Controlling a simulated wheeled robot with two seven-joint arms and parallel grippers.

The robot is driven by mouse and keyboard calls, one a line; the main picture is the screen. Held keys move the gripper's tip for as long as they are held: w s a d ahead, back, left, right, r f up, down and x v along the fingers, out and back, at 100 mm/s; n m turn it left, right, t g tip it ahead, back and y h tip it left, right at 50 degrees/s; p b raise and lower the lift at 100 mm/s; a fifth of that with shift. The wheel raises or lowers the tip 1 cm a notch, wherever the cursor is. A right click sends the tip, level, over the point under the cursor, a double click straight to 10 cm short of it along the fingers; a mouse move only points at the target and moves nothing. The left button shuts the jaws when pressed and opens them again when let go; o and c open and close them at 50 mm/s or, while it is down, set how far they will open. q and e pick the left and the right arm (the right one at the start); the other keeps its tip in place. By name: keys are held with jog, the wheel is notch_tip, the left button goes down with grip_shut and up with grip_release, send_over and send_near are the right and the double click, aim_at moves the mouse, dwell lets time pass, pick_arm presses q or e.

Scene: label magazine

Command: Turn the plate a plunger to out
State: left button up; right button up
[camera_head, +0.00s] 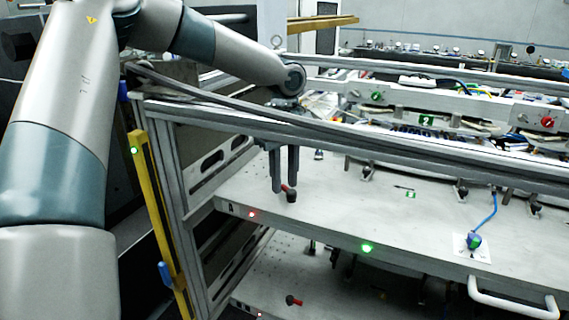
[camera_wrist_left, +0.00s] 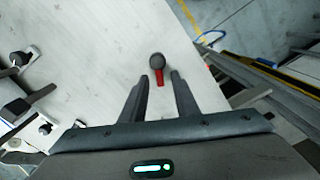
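Plate a (camera_head: 330,215) is the light grey shelf with a small dark mark like an A on its front edge. Its plunger (camera_head: 291,196) has a dark round knob and a red part, near the plate's left end. In the left wrist view, the plunger knob (camera_wrist_left: 157,61) lies just beyond the fingertips, with the red part (camera_wrist_left: 159,78) pointing back between them. My left gripper (camera_head: 284,186) points down over the plunger; its two fingers are apart with nothing held, as the left wrist view (camera_wrist_left: 159,78) also shows. Whether a finger touches the plunger I cannot tell. My right gripper is not in view.
A lower plate has a similar red and black plunger (camera_head: 293,300). A metal frame rail (camera_head: 340,136) crosses above plate a, close to my left gripper. A red light (camera_head: 252,214) and green light (camera_head: 366,248) sit on the plate edge. A blue-cabled knob (camera_head: 474,241) stands at right.

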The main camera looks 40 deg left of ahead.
aim_at(284, 186)
pick_arm(q)
jog(key=shift+r, duration=0.1)
notch_tip(284, 186, up, 17)
jog(key=b, duration=0.3)
jog(key=shift+b, duration=0.35)
jog(key=shift+r, duration=0.15)
